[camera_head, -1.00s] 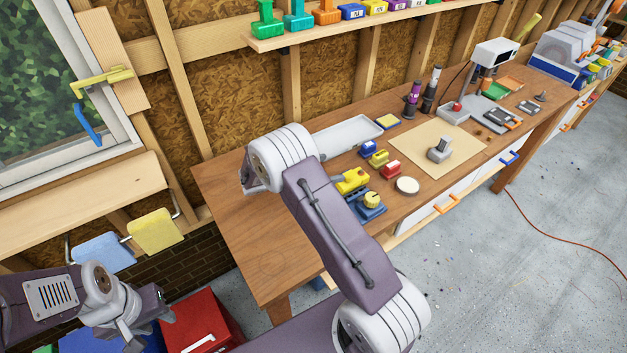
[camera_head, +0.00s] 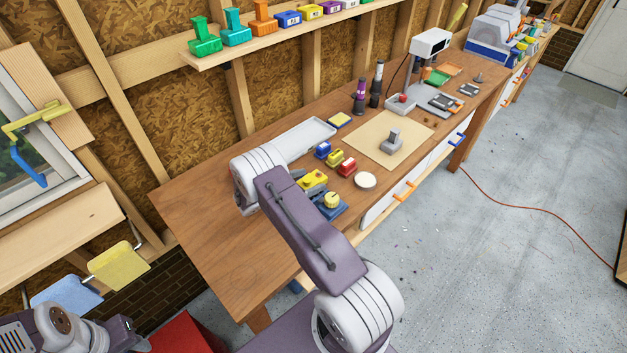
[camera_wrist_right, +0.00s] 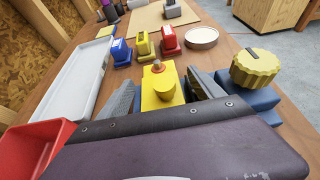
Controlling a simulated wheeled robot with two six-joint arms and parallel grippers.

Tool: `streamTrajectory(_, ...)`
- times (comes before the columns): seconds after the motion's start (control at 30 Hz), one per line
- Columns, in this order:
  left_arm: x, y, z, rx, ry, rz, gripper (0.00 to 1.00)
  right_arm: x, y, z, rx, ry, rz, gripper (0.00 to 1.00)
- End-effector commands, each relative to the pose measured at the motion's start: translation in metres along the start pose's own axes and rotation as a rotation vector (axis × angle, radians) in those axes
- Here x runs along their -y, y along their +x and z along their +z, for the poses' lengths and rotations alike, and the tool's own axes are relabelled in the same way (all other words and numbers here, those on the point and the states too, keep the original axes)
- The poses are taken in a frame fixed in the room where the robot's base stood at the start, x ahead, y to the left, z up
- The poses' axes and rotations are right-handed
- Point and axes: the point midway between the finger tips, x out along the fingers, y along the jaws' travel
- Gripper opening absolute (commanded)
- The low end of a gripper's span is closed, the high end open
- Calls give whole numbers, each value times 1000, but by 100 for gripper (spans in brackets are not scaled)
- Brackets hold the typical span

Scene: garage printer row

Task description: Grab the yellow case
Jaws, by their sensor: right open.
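A small yellow case (camera_head: 335,158) stands on the wooden workbench between a blue case (camera_head: 323,150) and a red case (camera_head: 347,167). The wrist view shows the yellow case (camera_wrist_right: 145,46) upright, beyond my fingers and apart from them. Nearer is a yellow box with a round knob and an orange-red button (camera_head: 314,180). In the wrist view this knobbed box (camera_wrist_right: 158,92) lies between the fingers of my right gripper (camera_wrist_right: 161,88), which is open.
A grey tray (camera_head: 305,138) lies at the back of the bench. A blue device with a yellow dial (camera_head: 331,203) is close by the knobbed box. A white round disc (camera_head: 365,180) and a tan mat (camera_head: 375,150) lie to the right. The bench's left end (camera_head: 205,215) is bare.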

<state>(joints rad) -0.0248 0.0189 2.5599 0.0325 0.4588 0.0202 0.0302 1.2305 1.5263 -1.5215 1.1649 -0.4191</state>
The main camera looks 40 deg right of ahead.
Motion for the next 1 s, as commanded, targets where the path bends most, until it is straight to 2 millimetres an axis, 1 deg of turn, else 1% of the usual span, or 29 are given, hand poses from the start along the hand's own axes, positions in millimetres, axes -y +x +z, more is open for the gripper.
streamTrajectory(0.2,0,0,0,0,0,0,36,0,2,0,0,1,1,76)
streamTrajectory(0.27,0,0,0,0,0,0,36,0,2,0,0,1,1,60)
streamTrajectory(0.3,0,0,0,0,0,0,36,0,2,0,0,1,1,49)
streamTrajectory(0.37,0,0,0,0,0,0,36,0,2,0,0,1,1,32)
streamTrajectory(0.4,0,0,0,0,0,0,36,0,2,0,0,1,1,21)
streamTrajectory(0.47,0,0,0,0,0,0,36,0,2,0,0,1,1,4)
streamTrajectory(0.67,0,0,0,0,0,0,36,-1,1,0,1,1,1,4)
streamTrajectory(0.77,0,2,0,0,0,0,36,-1,0,4,1,2,2,4)
streamTrajectory(0.87,0,4,0,0,0,0,36,-1,-4,13,1,5,3,4)
streamTrajectory(0.97,0,9,1,0,0,0,36,-2,-10,28,2,5,4,4)
streamTrajectory(1.0,0,11,1,0,0,0,36,-2,-13,36,2,7,4,4)
